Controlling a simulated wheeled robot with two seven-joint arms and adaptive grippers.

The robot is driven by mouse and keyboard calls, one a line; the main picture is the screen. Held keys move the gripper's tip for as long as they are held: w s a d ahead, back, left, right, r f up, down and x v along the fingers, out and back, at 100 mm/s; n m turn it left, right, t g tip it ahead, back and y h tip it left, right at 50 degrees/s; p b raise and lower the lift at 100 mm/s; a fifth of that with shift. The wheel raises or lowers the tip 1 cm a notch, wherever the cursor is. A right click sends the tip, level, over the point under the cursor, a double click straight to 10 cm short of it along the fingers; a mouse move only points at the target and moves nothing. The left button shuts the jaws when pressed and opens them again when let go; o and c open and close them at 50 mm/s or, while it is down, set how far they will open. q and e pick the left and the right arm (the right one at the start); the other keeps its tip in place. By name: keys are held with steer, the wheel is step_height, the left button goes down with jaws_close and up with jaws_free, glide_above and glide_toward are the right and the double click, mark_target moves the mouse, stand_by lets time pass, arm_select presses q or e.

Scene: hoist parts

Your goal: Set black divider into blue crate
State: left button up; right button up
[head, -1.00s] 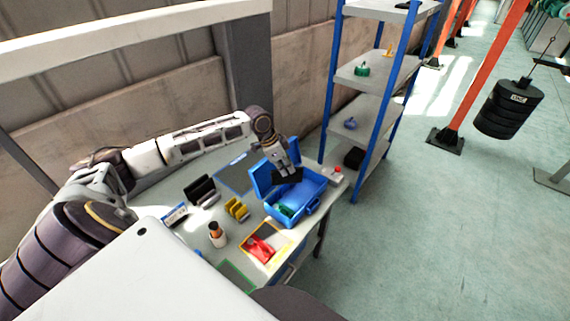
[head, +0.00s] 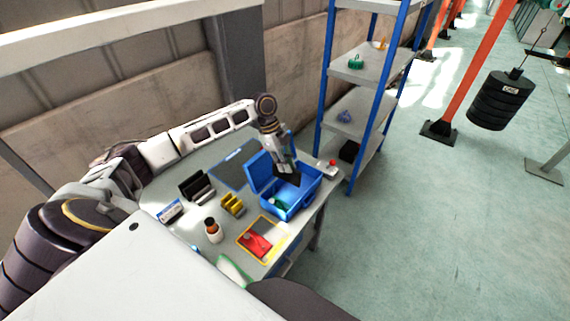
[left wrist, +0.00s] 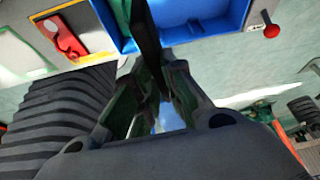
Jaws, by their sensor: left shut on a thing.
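The black divider (head: 288,178) is held in my left gripper (head: 284,166) over the open blue crate (head: 305,198). In the left wrist view the divider (left wrist: 145,35) stands as a thin upright plate between the fingers of my left gripper (left wrist: 156,78). It overlaps the near wall of the blue crate (left wrist: 182,36) there. Its lower edge looks at or inside the crate opening, but I cannot tell whether it touches. A green item (head: 275,203) lies in the crate. My right gripper is not in view.
The crate lid (head: 262,173) stands open at the left. On the table are a black holder (head: 195,186), yellow parts (head: 232,205), a bottle (head: 213,230) and a yellow-edged mat (head: 246,249) with a red item. A blue-post shelf (head: 357,103) stands behind right.

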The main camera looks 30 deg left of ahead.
mark_target(289, 182)
arm_select(q)
steer(key=shift+m, duration=0.5)
steer(key=shift+f, duration=0.15)
steer(key=shift+f+b, duration=1.9)
steer(key=shift+b, duration=0.3)
steer(key=shift+r, duration=0.1)
steer(key=shift+p, duration=0.55)
steer(key=shift+f, duration=0.2)
